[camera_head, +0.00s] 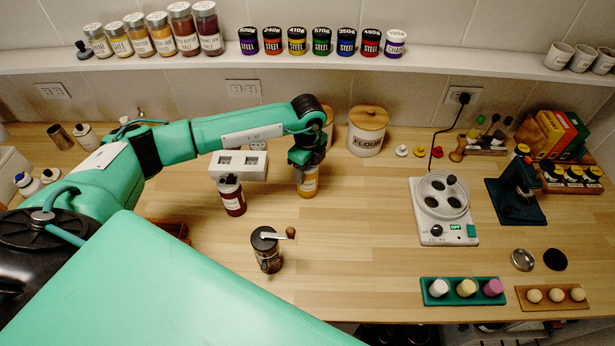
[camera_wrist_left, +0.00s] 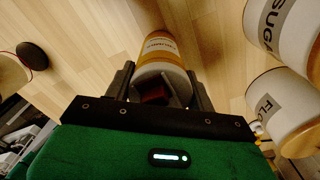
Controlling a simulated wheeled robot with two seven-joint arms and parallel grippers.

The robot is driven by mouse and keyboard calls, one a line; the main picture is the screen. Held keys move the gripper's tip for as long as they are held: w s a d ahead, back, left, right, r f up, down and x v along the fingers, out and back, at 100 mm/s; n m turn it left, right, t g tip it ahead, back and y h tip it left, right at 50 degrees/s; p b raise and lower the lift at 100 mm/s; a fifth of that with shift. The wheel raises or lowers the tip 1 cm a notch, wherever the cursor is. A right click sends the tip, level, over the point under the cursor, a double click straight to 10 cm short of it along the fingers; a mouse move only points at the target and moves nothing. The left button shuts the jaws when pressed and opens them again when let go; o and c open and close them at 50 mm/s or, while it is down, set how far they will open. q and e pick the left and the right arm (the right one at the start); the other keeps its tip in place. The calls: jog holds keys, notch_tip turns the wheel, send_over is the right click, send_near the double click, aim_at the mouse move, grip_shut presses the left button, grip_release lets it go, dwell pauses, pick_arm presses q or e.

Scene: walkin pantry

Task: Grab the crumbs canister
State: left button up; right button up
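The crumbs canister (camera_head: 308,184) is a jar with amber contents and a pale label, on the wooden counter below my left gripper (camera_head: 306,164). In the left wrist view the canister (camera_wrist_left: 160,50) lies between the two fingers of my left gripper (camera_wrist_left: 160,84), its lid end toward the palm. The fingers stand apart, one on each side of the lid, very close to it. I cannot tell whether they press on it. The gripper hides the canister's top in the head view. My right gripper is not in view.
A dark red jar (camera_head: 231,195) and a white block (camera_head: 238,165) stand to the left. A flour canister (camera_head: 367,132) stands behind right. A hand grinder (camera_head: 267,252) stands in front. A white hotplate device (camera_head: 443,212) is to the right; the counter between is clear.

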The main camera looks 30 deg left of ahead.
pick_arm(q)
jog(key=shift+c, duration=1.3)
